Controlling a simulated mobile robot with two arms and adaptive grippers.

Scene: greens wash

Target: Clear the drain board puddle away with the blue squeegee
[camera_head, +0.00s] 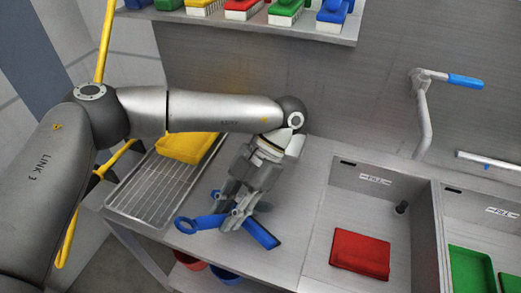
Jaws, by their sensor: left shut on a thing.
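The blue squeegee (262,234) is on or just above the steel drain board (290,205), left of the first sink basin. Its ringed end (185,226) points left and its other end reaches right, toward the board's front edge. My left gripper (238,215) comes down from above and is shut on the squeegee's middle, hiding that part. I cannot make out the puddle; the arm and gripper cover part of the board. My right gripper is not in view.
A wire rack (150,190) with a yellow item (188,147) lies left of the gripper. A red block (360,254) sits in the near basin, green items (471,268) in the right one. A faucet (424,120) stands behind. A shelf (240,28) of coloured brushes hangs above.

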